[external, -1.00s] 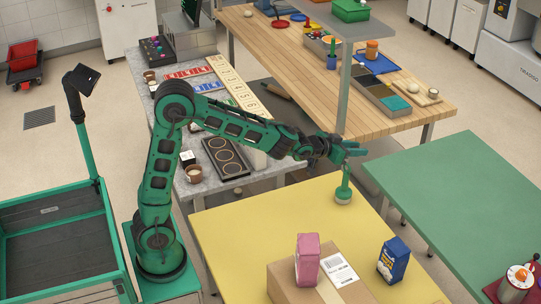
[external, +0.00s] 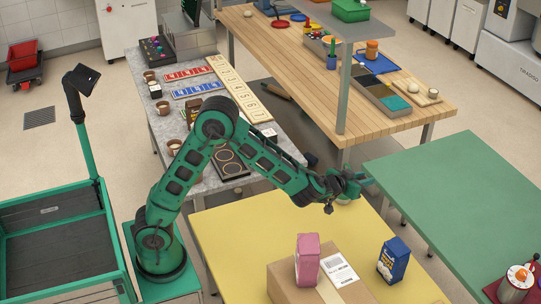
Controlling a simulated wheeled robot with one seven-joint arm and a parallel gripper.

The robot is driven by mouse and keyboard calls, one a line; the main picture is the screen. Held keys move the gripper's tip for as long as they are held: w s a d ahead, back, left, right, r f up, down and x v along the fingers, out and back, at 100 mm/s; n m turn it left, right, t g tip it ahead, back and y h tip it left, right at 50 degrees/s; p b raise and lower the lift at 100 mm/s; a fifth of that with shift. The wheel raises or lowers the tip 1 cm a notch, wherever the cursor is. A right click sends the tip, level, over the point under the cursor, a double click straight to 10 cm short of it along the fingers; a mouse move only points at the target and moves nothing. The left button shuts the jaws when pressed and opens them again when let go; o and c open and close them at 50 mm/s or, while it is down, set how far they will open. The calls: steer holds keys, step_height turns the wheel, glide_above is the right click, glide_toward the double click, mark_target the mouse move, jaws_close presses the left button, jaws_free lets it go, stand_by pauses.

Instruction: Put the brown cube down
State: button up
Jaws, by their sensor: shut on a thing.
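My gripper (external: 366,182) is low over the far right part of the yellow table (external: 240,225), near its edge facing the green table. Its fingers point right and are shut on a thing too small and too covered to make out. I cannot make out the brown cube anywhere in the external view. A green-handled tool with a pale round base (external: 343,201) stands on the yellow table. My wrist now covers most of it, and I cannot tell whether they touch.
A cardboard box (external: 290,290) with a pink carton (external: 307,260) on it and a blue packet (external: 393,260) are at the yellow table's front. The green table (external: 455,190) is clear near my gripper. A shelf post (external: 344,100) rises behind.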

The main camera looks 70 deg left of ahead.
mark_target(357, 217)
step_height(357, 217, down, 16)
steer(key=shift+f, duration=0.1)
stand_by(0.5)
jaws_close()
steer(key=shift+s+f, duration=0.1)
steer(key=shift+f, duration=0.15)
